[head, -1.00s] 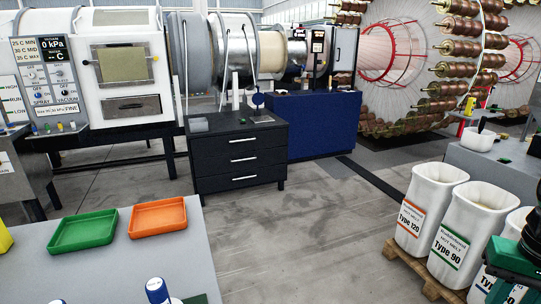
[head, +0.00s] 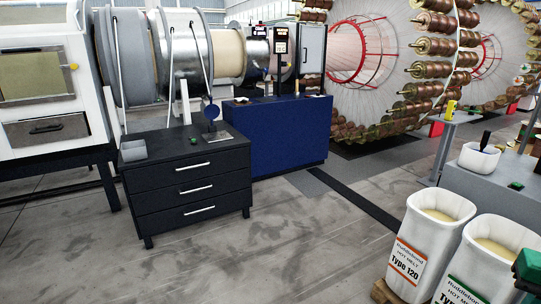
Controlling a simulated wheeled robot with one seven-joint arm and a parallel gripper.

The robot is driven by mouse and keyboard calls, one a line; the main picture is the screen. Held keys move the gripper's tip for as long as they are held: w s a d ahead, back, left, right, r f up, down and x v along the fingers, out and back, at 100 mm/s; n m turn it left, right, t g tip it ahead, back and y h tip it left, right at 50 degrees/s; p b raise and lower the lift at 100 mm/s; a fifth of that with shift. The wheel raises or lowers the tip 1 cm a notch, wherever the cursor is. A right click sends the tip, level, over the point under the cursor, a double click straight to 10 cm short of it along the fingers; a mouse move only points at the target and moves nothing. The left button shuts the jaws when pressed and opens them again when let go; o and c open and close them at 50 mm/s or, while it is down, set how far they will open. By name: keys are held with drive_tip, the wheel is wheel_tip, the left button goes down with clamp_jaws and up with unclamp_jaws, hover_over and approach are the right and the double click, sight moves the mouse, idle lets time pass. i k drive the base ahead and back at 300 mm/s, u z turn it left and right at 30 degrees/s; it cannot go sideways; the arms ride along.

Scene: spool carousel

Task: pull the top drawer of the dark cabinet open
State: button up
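The dark cabinet (head: 134,190) stands on the floor left of centre in the head view, its front turned towards me and slightly right. It has three stacked drawers, each with a pale bar handle. The top drawer (head: 165,177) is shut, with its front flush with the others, and its handle (head: 193,167) is in plain sight. The two lower drawers are also shut. My gripper is not in view.
A blue cabinet (head: 275,137) adjoins behind right. White hot-melt tubs (head: 430,240) stand front right. The floor (head: 270,250) before the drawers is clear.

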sight(143, 178)
drive_tip(key=i, duration=1.35)
drive_tip(key=u, duration=0.35)
drive_tip(key=i, duration=1.25)
drive_tip(key=u, duration=0.5)
drive_tip(key=i, duration=1)
drive_tip(key=u, duration=0.3)
